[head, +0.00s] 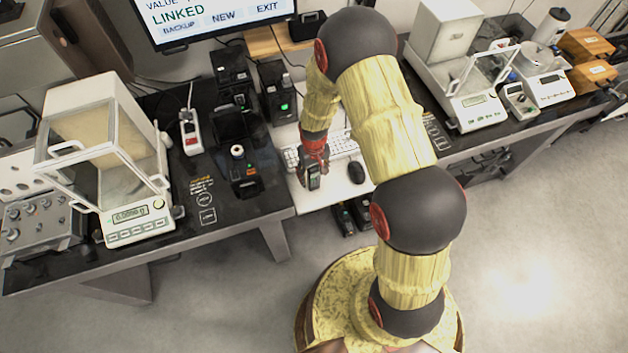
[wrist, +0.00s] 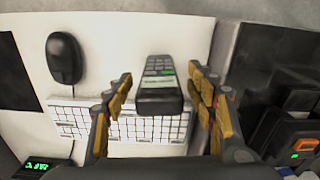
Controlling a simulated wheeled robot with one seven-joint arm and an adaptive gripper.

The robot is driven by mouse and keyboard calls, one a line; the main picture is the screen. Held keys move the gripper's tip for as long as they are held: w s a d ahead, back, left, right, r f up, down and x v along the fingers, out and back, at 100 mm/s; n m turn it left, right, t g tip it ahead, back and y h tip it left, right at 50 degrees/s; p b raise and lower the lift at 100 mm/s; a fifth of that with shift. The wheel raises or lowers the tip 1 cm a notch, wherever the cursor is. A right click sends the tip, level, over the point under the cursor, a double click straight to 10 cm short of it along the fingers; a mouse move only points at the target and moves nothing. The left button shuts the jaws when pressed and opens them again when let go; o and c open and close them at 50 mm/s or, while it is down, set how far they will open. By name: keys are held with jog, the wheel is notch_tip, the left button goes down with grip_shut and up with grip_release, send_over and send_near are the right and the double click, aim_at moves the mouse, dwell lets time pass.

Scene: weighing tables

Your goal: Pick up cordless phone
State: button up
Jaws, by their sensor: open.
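The cordless phone (wrist: 159,86) is dark with a keypad and a small lit green screen. In the wrist view it lies between the two fingers of my gripper (wrist: 163,104), with a gap on each side. My gripper is open and not touching the phone as far as I can see. In the head view my gripper (head: 314,166) is low over the white keyboard shelf, and the phone (head: 314,177) shows just at its fingertips. Whether the phone rests on the shelf or its edge is hard to tell.
Black devices, including a label printer (head: 245,172), stand left of the shelf. Balances (head: 110,170) stand on the dark tables. A monitor (head: 215,18) is behind.

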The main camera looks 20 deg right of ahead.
aim_at(314, 179)
notch_tip(314, 179, down, 4)
jog(key=shift+r, duration=0.15)
jog(key=shift+c, duration=0.9)
jog(key=c, duration=1.1)
jog(key=shift+r, duration=0.15)
jog(key=shift+c, duration=0.5)
